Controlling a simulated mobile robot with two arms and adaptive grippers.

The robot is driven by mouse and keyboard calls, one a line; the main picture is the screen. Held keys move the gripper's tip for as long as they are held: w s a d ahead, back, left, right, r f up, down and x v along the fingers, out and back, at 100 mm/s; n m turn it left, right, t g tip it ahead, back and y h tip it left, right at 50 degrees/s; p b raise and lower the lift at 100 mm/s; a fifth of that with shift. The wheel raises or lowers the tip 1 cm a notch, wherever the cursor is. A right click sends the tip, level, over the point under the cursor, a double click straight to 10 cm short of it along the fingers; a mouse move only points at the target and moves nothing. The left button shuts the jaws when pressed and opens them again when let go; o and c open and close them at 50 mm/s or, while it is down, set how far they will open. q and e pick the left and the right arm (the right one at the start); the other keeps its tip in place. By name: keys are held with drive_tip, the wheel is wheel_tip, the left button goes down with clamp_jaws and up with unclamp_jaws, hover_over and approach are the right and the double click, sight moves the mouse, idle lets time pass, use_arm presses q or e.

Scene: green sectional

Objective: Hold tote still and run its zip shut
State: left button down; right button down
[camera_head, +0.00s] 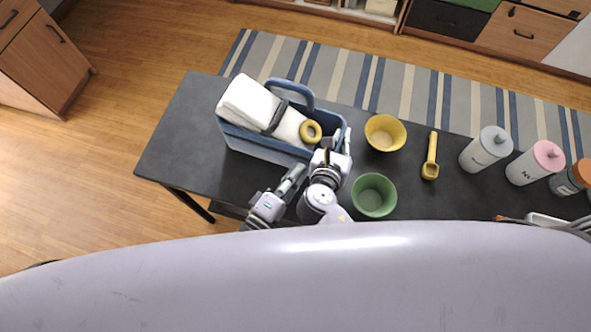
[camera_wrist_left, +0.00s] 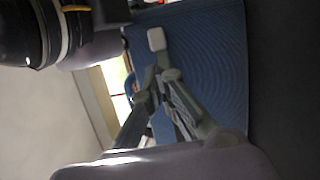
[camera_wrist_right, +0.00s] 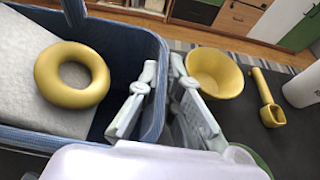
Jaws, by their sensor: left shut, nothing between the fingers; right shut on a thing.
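The blue tote (camera_head: 262,147) stands on the dark table, open at the top, with a white folded cloth (camera_head: 252,103) and a yellow ring (camera_head: 311,131) inside. My right gripper (camera_head: 338,144) is at the tote's right end. In the right wrist view its fingers (camera_wrist_right: 163,98) straddle the tote's right wall (camera_wrist_right: 158,50) and are shut on it. My left gripper (camera_head: 298,171) is shut and empty, just in front of the tote. In the left wrist view its fingers (camera_wrist_left: 164,90) are before the blue tote wall (camera_wrist_left: 205,60). I cannot make out the zip or its pull.
A yellow bowl (camera_head: 385,133) and a green bowl (camera_head: 373,195) stand close right of my right gripper. A yellow scoop (camera_head: 431,157) and several lidded canisters, one grey-lidded (camera_head: 486,149), stand further right. The table's left end (camera_head: 180,130) is clear.

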use_arm(q)
drive_tip(key=a, duration=0.2)
drive_tip(key=w+a, duration=0.1)
drive_tip(key=a, duration=0.1)
drive_tip(key=shift+w+a+f, duration=0.1)
drive_tip(key=v, duration=0.9)
use_arm(e)
drive_tip(key=c, duration=1.7)
unclamp_jaws()
drive_tip(key=shift+s, duration=0.1)
